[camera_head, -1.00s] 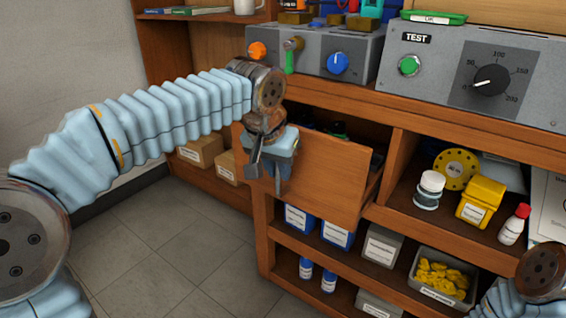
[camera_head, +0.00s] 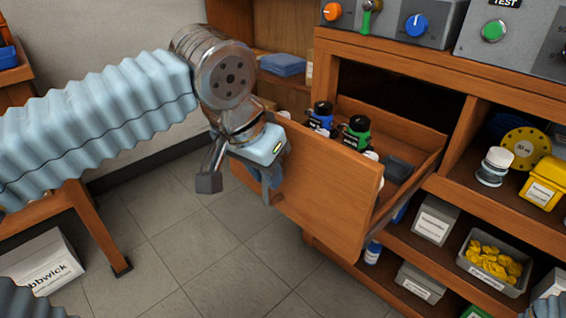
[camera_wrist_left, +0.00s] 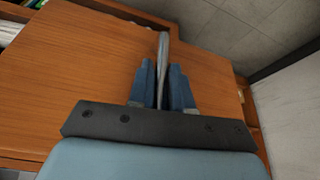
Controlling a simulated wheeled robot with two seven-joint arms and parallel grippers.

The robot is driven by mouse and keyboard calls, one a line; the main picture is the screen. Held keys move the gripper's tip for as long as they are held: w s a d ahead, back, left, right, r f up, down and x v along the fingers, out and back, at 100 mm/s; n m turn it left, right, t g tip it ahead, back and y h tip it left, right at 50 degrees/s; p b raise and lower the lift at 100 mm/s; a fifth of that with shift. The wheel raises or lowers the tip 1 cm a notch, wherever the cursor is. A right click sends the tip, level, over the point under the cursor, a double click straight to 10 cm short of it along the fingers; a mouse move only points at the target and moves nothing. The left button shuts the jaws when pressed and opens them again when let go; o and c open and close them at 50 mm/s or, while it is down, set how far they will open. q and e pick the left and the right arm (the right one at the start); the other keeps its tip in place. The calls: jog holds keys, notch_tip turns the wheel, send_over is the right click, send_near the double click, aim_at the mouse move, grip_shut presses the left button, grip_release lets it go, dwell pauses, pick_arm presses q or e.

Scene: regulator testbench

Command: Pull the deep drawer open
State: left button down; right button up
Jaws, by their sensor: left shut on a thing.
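The deep drawer (camera_head: 325,195) stands well out of the wooden bench, its inside visible from above. In it are a blue-topped item (camera_head: 320,117), a green-topped item (camera_head: 356,132) and a dark grey block (camera_head: 398,168). My left gripper (camera_head: 268,180) is at the left part of the drawer front, shut on its handle. In the left wrist view the fingers (camera_wrist_left: 163,85) close on both sides of the thin metal handle (camera_wrist_left: 162,60), against the wooden front. The handle is hidden in the head view. My right gripper is not in view.
Open shelves right of the drawer hold a yellow box (camera_head: 541,182), a white jar (camera_head: 494,166) and a grey bin of yellow parts (camera_head: 492,262). A wooden table (camera_head: 60,215) stands at the left. Tiled floor (camera_head: 200,255) lies clear before the drawer.

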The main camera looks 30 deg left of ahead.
pick_arm(q)
jog(key=shift+s+a, duration=0.15)
jog(key=shift+s, duration=0.25)
jog(key=c, duration=1.1)
grip_release()
jog(key=shift+p+v, duration=1.9)
jog(key=shift+v, duration=5)
